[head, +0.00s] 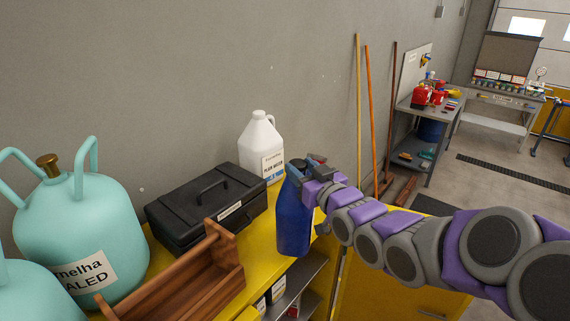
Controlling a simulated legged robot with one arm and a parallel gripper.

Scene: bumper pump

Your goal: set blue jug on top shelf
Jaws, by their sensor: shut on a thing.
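The blue jug (291,219) is upright in the middle of the head view. My gripper (306,175) is shut on its upper part, reaching in from the right. The jug is in front of the yellow cabinet's front edge, and I cannot tell whether it touches the cabinet. The yellow top shelf (158,262) holds several things. Grey lower shelves (306,268) show beneath it. The jug's far side and its cap are partly hidden by my gripper.
On the top stand a white water jug (262,147), a black toolbox (206,208), a wooden caddy (190,283) and teal tanks (78,238). Broom handles (371,110) lean on the wall behind. A workbench (432,105) stands further right.

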